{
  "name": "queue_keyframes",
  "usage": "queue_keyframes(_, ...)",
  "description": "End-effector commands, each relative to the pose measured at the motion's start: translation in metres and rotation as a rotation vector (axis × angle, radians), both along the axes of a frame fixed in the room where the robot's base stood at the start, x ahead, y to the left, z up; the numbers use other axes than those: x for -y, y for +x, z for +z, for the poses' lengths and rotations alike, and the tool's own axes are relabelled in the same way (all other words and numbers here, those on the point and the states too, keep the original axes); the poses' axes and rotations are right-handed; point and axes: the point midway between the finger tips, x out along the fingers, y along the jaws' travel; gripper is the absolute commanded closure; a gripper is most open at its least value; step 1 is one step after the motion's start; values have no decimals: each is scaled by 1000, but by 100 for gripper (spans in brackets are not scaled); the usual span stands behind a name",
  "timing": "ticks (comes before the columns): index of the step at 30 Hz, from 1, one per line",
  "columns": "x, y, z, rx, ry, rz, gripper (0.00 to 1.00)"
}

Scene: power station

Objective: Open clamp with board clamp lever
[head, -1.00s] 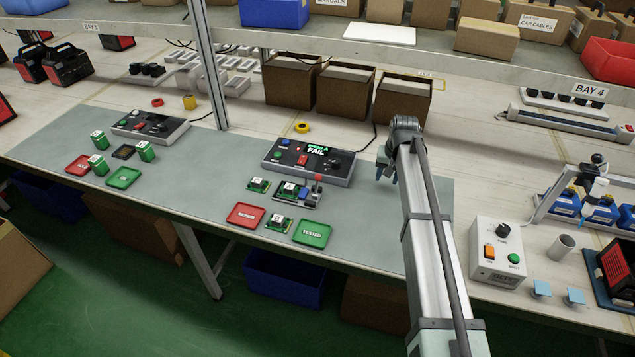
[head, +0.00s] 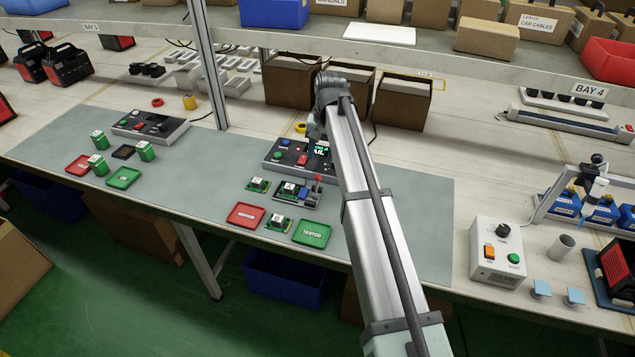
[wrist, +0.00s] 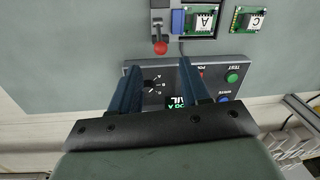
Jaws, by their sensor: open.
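The board clamp (head: 308,198) sits on the grey mat in front of the test box (head: 288,160), with a green board (head: 289,189) at its left end. Its lever, with a red knob (head: 318,178), stands at its right end. In the wrist view the lever knob (wrist: 160,47) shows above the fingers, and the board marked A (wrist: 204,20) lies beside the blue clamp block (wrist: 178,21). My gripper (wrist: 157,75) is open and empty, over the test box, apart from the knob. In the head view my arm hides the right part of the box.
A red tray (head: 246,215) and a green tray (head: 313,233) lie at the mat's front edge. Loose green boards lie beside the clamp (head: 259,184) and between the trays (head: 278,223). Open brown boxes (head: 293,80) stand behind.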

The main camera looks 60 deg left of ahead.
Motion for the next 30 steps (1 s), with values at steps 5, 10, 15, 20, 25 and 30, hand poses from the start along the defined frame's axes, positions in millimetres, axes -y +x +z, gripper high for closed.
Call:
queue_keyframes(5, -1, -3, -32, 0, -2, 1, 54)
queue_keyframes(10, -3, -5, -62, 0, -1, 1, 54)
queue_keyframes(15, -5, -7, -89, -1, -1, 1, 54)
queue_keyframes(20, -6, -9, -107, 0, 0, 1, 54)
queue_keyframes(25, -7, -9, -117, 1, 1, 1, 54)
queue_keyframes(30, -7, -9, -120, 1, 1, 1, 54)
